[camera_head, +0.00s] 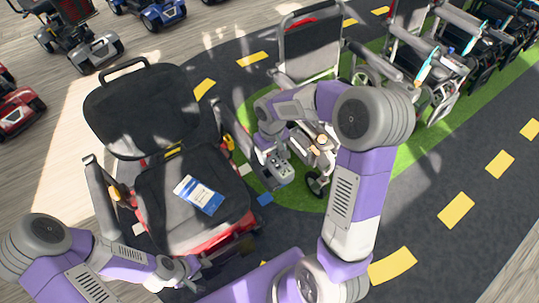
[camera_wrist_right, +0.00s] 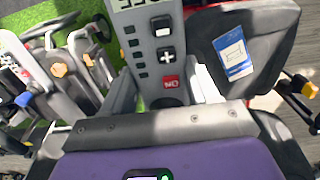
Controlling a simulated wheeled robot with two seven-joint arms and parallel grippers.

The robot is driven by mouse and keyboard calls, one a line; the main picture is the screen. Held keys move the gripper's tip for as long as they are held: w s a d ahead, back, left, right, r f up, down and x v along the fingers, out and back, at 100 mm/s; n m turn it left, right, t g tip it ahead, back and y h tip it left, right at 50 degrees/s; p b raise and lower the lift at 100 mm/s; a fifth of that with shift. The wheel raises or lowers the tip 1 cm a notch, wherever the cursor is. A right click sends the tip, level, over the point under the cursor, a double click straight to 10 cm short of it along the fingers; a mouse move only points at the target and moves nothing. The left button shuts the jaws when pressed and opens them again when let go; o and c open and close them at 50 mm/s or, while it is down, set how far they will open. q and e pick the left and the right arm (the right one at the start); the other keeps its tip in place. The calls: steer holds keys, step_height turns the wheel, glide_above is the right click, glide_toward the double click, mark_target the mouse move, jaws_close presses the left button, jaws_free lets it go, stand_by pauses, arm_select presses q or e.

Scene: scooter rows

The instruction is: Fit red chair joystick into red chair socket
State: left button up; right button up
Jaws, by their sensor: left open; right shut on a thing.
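The red chair (camera_head: 222,240) stands left of centre in the head view, with a black backrest, a dark padded seat and a red base. It also shows at the upper right in the right wrist view (camera_wrist_right: 238,84). My right gripper (camera_wrist_right: 165,100) is shut on the grey joystick unit (camera_wrist_right: 153,45), which has a display, buttons and a red label. In the head view the unit (camera_head: 279,168) is held beside the chair's right side, apart from the seat. I cannot make out the socket. My left gripper (camera_head: 192,270) is open near the chair's front edge.
A blue and white card (camera_head: 199,195) lies on the seat. A folding wheelchair (camera_head: 310,50) stands behind my right arm, with more wheelchairs (camera_head: 445,60) on the green strip. Scooters (camera_head: 75,35) stand at the upper left. Dark floor with yellow dashes is clear at right.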

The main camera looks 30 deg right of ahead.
steer(key=shift+f+b, duration=2.25)
steer(key=shift+f, duration=0.55)
